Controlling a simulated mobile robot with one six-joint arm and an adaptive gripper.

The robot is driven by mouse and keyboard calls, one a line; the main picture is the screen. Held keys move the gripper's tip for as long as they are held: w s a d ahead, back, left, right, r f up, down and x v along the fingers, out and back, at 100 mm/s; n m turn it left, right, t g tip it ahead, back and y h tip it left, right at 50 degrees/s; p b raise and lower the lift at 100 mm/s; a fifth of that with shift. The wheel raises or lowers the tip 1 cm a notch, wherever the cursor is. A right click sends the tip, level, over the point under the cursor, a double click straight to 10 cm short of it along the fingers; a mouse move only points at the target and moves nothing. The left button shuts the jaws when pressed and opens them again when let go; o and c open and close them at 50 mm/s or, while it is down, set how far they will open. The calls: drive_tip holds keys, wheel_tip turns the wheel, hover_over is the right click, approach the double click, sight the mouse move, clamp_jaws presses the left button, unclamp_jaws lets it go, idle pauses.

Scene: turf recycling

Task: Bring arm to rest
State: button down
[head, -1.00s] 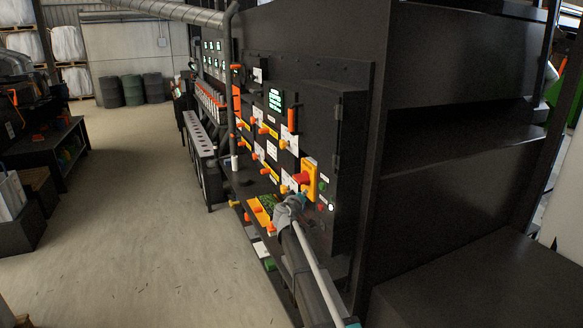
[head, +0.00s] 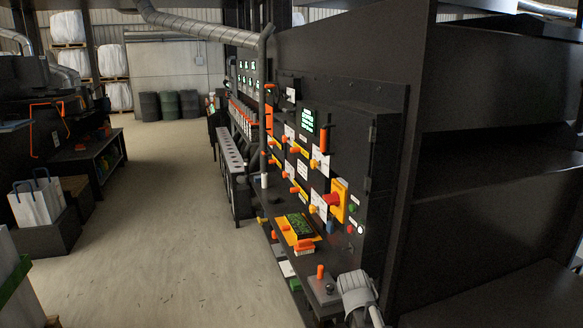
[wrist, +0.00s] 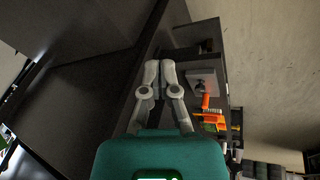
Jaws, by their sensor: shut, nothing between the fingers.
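My gripper (wrist: 160,70) is shut and empty in the wrist view, its two grey fingers close together. In the head view, a light grey part of my arm (head: 358,292) shows at the bottom, low in front of the panel's right end. The black control panel (head: 385,135) stands behind it, with a red knob on a yellow plate (head: 338,200) higher up. The fingers appear apart from the grey box with an orange handle (wrist: 203,82), which lies to their right in the wrist view. Most of my arm is out of the head view.
A yellow device with a green screen (head: 299,229) sits on the panel's lower ledge. A dark cabinet (head: 480,130) stands close on the right. A clear concrete floor (head: 160,220) runs down the left, past white bags (head: 36,203) and dark barrels (head: 172,106).

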drive_tip(key=s+a+f+g+y, duration=0.1)
drive_tip(key=s+a+g+y, duration=0.1)
drive_tip(key=s, duration=0.7)
drive_tip(key=shift+s+a+n+y, duration=0.4)
drive_tip(key=shift+a+y, duration=0.3)
drive_tip(key=shift+a, duration=0.2)
drive_tip(key=shift+f, duration=0.1)
